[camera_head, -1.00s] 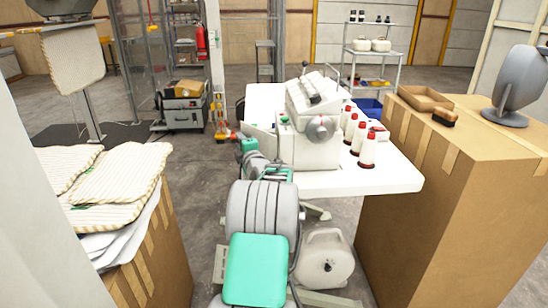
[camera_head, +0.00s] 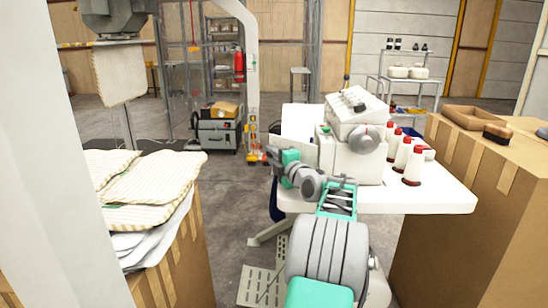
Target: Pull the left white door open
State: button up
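A plain white upright panel (camera_head: 40,170) fills the left edge of the head view, close to me. I cannot tell whether it is the left white door or a wall, and no handle shows on it. My grey and green arm reaches up from the bottom, right of centre. Its end, my gripper (camera_head: 274,159), points left in front of the white sewing table (camera_head: 430,196), well to the right of the panel and apart from it. The fingers are too small to read, and nothing held can be made out.
A cardboard box (camera_head: 193,262) with striped pillow covers (camera_head: 150,170) on it stands beside the panel. A sewing machine (camera_head: 352,155) and several thread cones are on the table. A large cardboard box (camera_head: 470,230) stands right. Bare floor (camera_head: 232,205) lies between box and table.

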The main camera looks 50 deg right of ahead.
jog(key=o, duration=0.4)
jog(key=v, duration=0.7)
jog(key=shift+s+a+b, duration=0.15)
jog(key=shift+s+b, duration=0.25)
